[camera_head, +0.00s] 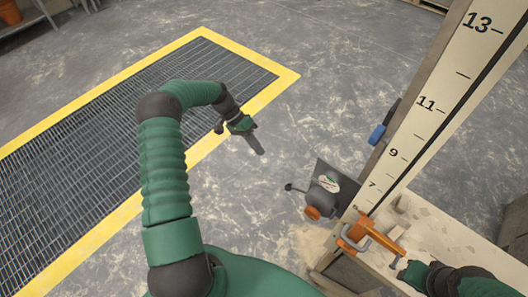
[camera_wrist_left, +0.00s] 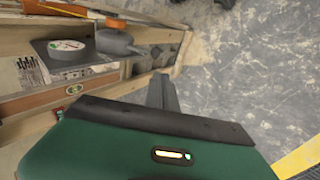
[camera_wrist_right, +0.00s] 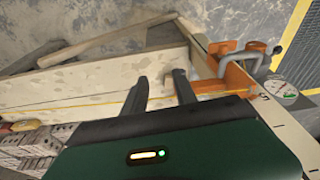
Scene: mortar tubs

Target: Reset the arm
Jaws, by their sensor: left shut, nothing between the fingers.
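My left gripper (camera_head: 257,146) hangs above the grey floor, right of the yellow-edged grate. Its fingers (camera_wrist_left: 162,93) are together in the left wrist view, with nothing between them. My left arm bends up and forward in the head view. My right gripper (camera_head: 401,266) is low at the right, over the pale workbench and close to an orange clamp (camera_head: 374,235). In the right wrist view its two fingers (camera_wrist_right: 163,88) stand apart in front of a pale board, with nothing visibly held. Whether they touch the board I cannot tell.
A tall numbered board (camera_head: 440,85) rises at the right beside the workbench (camera_head: 440,235). A grey trowel-like plate (camera_head: 335,180) and a blue-handled tool (camera_head: 378,134) are near it. The floor grate (camera_head: 110,130) lies at the left. Open floor surrounds the left gripper.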

